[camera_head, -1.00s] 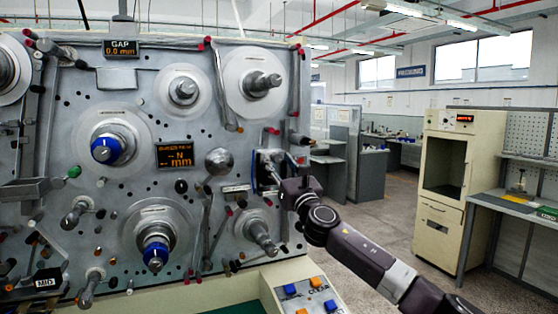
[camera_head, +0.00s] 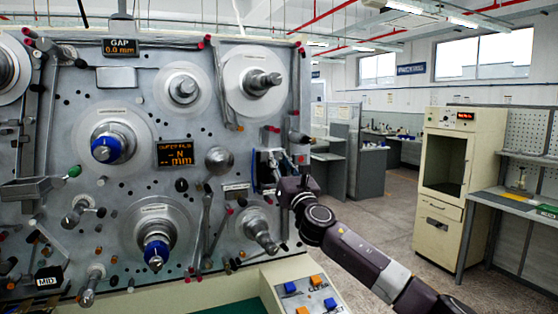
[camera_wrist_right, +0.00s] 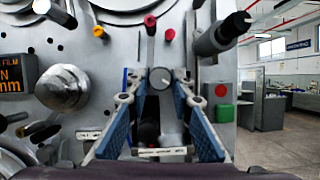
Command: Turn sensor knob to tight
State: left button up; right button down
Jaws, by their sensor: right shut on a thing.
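The sensor knob (camera_wrist_right: 160,78) is a small round grey knob with a pointer mark on the grey machine panel. In the right wrist view it sits between the fingertips of my right gripper (camera_wrist_right: 159,84), whose blue-padded fingers are closed on it. The pointer mark looks tilted, but I cannot read its setting. In the head view my right gripper (camera_head: 270,172) is at the right part of the panel, and the arm hides the knob. My left gripper is not in view.
A red and green button box (camera_wrist_right: 222,102) sits right of the fingers. A dark-tipped post (camera_wrist_right: 220,35) sticks out above it. A large silver dome (camera_wrist_right: 63,88) is to the left. Blue-capped spindles (camera_head: 107,149) and orange displays (camera_head: 174,153) are further left.

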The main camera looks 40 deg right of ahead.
jog(key=c, duration=1.7)
grip_release()
jog(key=shift+s+a+f, duration=0.15)
jog(key=shift+s+f, duration=0.2)
jog(key=shift+s, duration=0.15)
jog(key=v, duration=1)
jog(key=shift+s+f, duration=0.1)
jog(key=shift+s, duration=0.25)
